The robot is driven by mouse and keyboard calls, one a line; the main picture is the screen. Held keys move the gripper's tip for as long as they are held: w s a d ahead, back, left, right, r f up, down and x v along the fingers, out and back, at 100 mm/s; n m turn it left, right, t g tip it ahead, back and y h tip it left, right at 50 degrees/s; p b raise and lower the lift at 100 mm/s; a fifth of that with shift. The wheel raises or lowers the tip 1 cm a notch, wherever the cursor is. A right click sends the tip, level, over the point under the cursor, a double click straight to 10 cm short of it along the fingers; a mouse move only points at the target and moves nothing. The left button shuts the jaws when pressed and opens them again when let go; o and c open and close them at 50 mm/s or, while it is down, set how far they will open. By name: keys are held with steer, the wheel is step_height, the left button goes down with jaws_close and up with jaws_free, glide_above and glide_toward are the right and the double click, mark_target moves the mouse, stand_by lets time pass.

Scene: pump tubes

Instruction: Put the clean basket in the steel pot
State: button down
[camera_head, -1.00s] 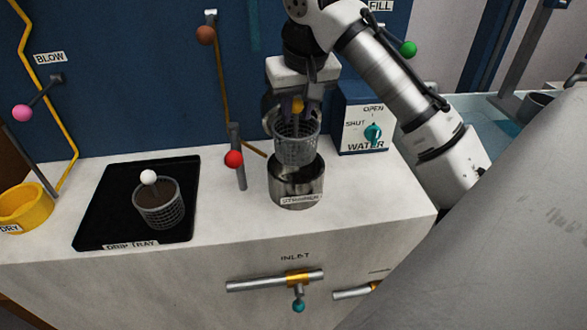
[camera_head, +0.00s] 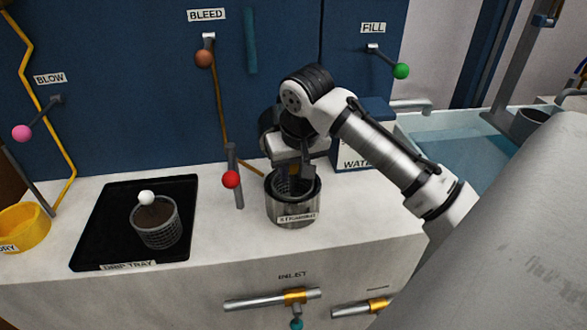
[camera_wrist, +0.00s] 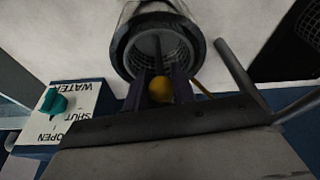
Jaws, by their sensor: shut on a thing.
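The steel pot (camera_head: 292,212), labelled as a strainer pot, stands on the white counter. The mesh basket (camera_head: 283,186) is down inside it, its upper rim near the pot's rim. In the wrist view the basket (camera_wrist: 177,45) sits within the ring of the pot's rim (camera_wrist: 118,42). My gripper (camera_head: 300,168) is right above the pot, shut on the basket's yellow knob (camera_wrist: 161,89). The gripper hides part of the basket in the head view. I cannot tell whether the basket rests on the pot's bottom.
A second mesh basket (camera_head: 157,226), with dark contents and a white knob, stands on the black drip tray (camera_head: 105,222). A red-knobbed lever (camera_head: 232,180) rises just left of the pot. The water box (camera_head: 357,158) is behind right. A yellow bowl (camera_head: 22,222) is far left.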

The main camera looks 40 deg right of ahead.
steer(key=shift+f, duration=0.15)
steer(key=c, duration=1.1)
jaws_free()
steer(key=shift+c, duration=0.2)
steer(key=b+v, duration=0.1)
steer(key=v, duration=1.1)
